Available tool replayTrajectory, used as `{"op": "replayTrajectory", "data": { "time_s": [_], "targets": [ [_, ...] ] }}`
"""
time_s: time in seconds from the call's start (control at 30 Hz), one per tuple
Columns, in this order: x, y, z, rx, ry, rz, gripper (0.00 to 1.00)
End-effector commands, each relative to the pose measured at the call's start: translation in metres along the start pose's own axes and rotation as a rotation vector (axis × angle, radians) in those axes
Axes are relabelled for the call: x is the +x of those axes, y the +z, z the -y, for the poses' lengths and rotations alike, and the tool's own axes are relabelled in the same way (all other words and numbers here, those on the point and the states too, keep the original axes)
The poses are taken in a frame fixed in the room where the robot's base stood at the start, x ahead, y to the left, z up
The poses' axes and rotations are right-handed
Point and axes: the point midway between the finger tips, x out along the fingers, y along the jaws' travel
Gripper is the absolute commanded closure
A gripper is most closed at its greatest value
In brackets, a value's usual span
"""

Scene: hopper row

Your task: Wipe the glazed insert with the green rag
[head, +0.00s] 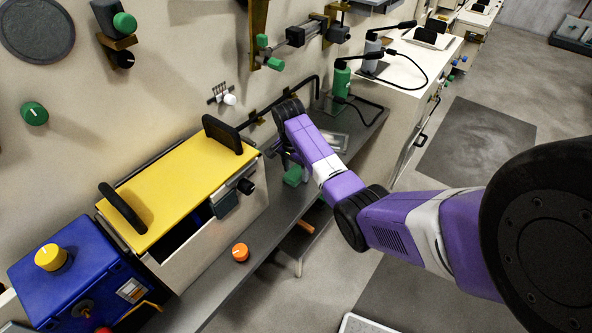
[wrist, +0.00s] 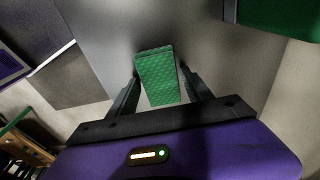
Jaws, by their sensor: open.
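The green rag (wrist: 160,75) is a textured green piece between the two spread fingers of my gripper (wrist: 162,92) in the wrist view. The fingers stand on either side of it with a gap showing; contact is not clear. In the head view the rag (head: 292,176) shows at the grey shelf, just below my gripper (head: 285,158), which is partly hidden by my purple arm.
A cream hopper with a yellow lid (head: 185,180) stands left of my gripper. A blue box (head: 75,275) is further left. An orange knob (head: 240,252) is at the shelf's front. A green-based post (head: 341,78) with a cable stands behind. Open floor (head: 480,145) lies right.

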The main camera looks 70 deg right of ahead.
Motion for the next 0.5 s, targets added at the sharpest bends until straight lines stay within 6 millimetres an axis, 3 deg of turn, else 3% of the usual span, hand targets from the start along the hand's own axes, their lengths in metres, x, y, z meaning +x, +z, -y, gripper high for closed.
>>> {"op": "replayTrajectory", "data": {
  "time_s": [0.5],
  "targets": [
    [-0.0076,-0.0006,-0.0001,0.000,0.000,0.001,0.42]
  ]
}}
